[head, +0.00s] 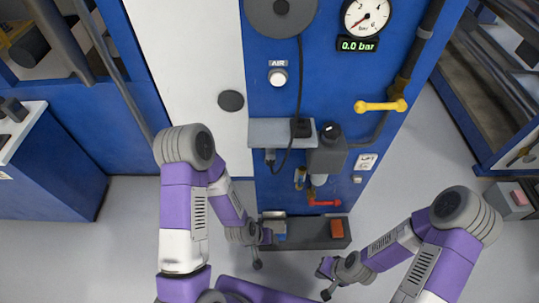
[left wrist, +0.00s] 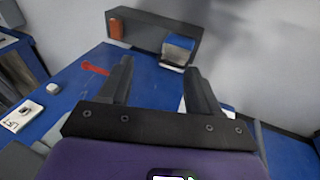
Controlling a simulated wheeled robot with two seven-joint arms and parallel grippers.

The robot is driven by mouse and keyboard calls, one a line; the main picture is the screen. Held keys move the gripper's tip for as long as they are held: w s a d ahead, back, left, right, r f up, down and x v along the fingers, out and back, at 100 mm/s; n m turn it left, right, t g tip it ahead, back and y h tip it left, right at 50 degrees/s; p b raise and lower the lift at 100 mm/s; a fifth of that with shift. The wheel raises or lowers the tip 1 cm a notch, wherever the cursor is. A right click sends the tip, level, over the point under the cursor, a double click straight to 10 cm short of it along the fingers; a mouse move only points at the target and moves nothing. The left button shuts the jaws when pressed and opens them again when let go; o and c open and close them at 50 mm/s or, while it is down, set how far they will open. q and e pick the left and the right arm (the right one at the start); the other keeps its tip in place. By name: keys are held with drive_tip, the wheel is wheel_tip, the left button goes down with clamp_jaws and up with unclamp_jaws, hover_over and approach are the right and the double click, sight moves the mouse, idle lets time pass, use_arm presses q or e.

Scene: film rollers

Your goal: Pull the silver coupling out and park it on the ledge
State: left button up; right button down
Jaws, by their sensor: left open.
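A small silver-grey fitting (head: 270,156), which looks like the coupling, hangs below the left part of the grey ledge (head: 262,133) on the blue panel. A black hose (head: 299,70) comes down to the ledge and loops beneath it near the fitting. I cannot tell how the fitting is seated. My left gripper (head: 264,252) is open and empty, low before the panel and well below the ledge; its fingers also show apart in the left wrist view (left wrist: 160,88). My right gripper (head: 323,280) is open and empty, lower right, apart from the panel.
A grey box (head: 327,157) projects right of the ledge. A red lever (head: 323,203) and yellow handle (head: 380,106) stick out from the panel.

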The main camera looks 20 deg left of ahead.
use_arm(q)
drive_tip(key=w+a+r+t+y+b, duration=0.1)
drive_tip(key=w+r+t, duration=0.2)
drive_tip(key=w, duration=0.3)
drive_tip(key=n+t+y+b, duration=0.3)
drive_tip(key=t+y, duration=0.1)
drive_tip(key=t, duration=0.4)
approach(269, 156)
drive_tip(key=x, duration=0.4)
drive_tip(key=b+x, duration=0.1)
drive_tip(key=x, duration=0.6)
drive_tip(key=shift+r, duration=0.1)
drive_tip(key=c, duration=1.1)
drive_tip(key=shift+o, duration=0.2)
drive_tip(key=shift+s, duration=0.1)
drive_tip(key=shift+s, duration=0.1)
